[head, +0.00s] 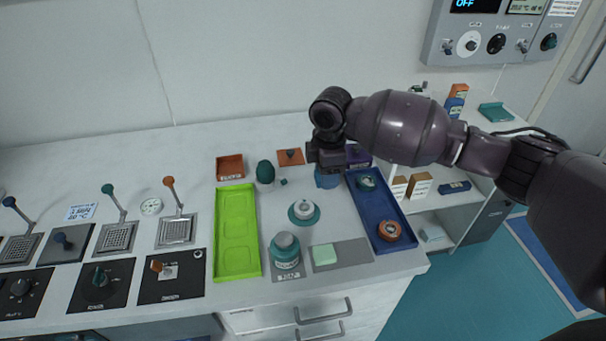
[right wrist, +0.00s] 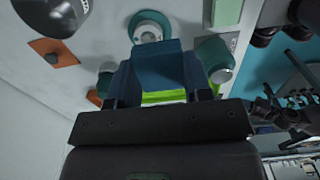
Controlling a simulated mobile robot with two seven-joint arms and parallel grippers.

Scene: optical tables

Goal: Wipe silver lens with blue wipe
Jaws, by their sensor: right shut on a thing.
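My right gripper (head: 326,166) is shut on the blue wipe (head: 327,180) above the back middle of the table. In the right wrist view the folded blue wipe (right wrist: 157,70) sits between the fingers (right wrist: 160,88). What looks like the silver lens (head: 303,208), a pale disc on a round teal base, stands on the table in front and slightly left of the wipe. It also shows in the right wrist view (right wrist: 149,27), just beyond the wipe, with a visible gap in the head view. My left gripper is not in view.
A lime green tray (head: 222,256) lies left and a blue tray (head: 354,188) with a teal and an orange-brown round piece lies right. A teal jar (head: 285,253) and a pale green block (head: 324,255) stand in front. A dark green egg-shaped thing (head: 265,172) is left of the gripper.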

